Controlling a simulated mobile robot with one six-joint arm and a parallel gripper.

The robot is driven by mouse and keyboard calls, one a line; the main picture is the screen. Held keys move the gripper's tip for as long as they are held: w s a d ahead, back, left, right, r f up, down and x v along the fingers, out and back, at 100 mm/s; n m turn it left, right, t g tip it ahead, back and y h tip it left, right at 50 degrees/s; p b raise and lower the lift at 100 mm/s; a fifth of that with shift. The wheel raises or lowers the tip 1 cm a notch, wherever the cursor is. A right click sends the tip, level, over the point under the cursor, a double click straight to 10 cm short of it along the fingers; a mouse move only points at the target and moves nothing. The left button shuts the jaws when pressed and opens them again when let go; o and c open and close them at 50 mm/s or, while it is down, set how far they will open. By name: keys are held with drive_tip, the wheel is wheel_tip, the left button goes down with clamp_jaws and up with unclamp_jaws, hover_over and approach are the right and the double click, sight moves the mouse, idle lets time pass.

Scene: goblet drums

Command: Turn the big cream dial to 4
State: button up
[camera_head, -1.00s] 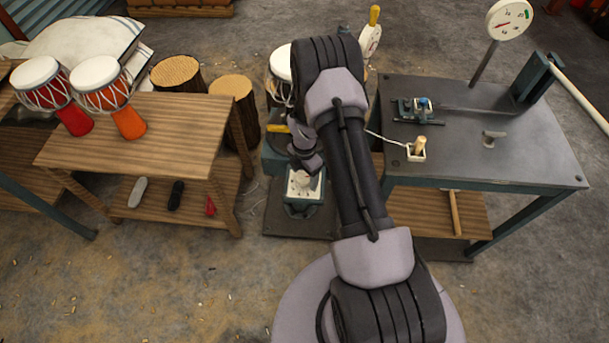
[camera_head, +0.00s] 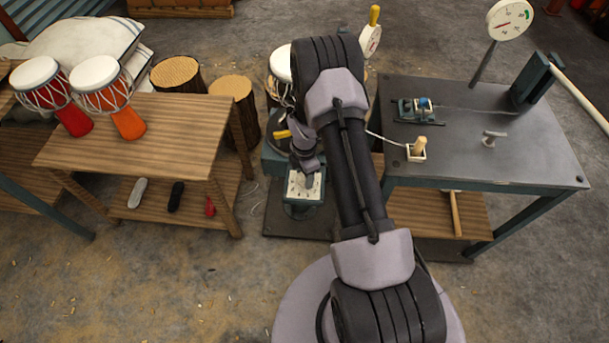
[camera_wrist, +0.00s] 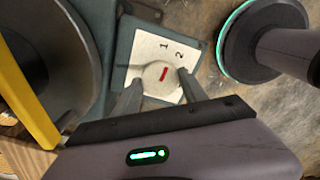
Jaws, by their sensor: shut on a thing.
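The big cream dial (camera_wrist: 158,77) is a round knob with a short red mark, on a pale square plate (camera_wrist: 146,52) set in a teal housing. The numbers 1 and 2 show on the plate above the dial in the wrist view; other numbers are hidden or out of view. My gripper (camera_wrist: 160,84) is shut on the dial, one finger on each side. The red mark lies slanted between the fingers. In the head view the plate (camera_head: 292,190) shows low under my wrist, and my gripper (camera_head: 307,175) covers much of the dial.
A yellow handle (camera_wrist: 25,95) and a large round dark part (camera_wrist: 50,50) are close left of my gripper in the wrist view. A metal table (camera_head: 540,150) stands right; a wooden table (camera_head: 190,110) with drums (camera_head: 95,70) stands left.

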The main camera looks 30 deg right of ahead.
drive_tip(key=m, duration=0.5)
drive_tip(key=shift+m+b, duration=0.3)
drive_tip(key=shift+b, duration=0.05)
drive_tip(key=m+b, duration=0.1)
drive_tip(key=m, duration=0.4)
drive_tip(key=m+b, duration=0.1)
drive_tip(key=m, duration=0.4)
drive_tip(key=shift+m, duration=0.4)
drive_tip(key=shift+m+b, duration=0.4)
drive_tip(key=shift+m, duration=1.8)
drive_tip(key=o, duration=1.4)
drive_tip(key=shift+c, duration=0.2)
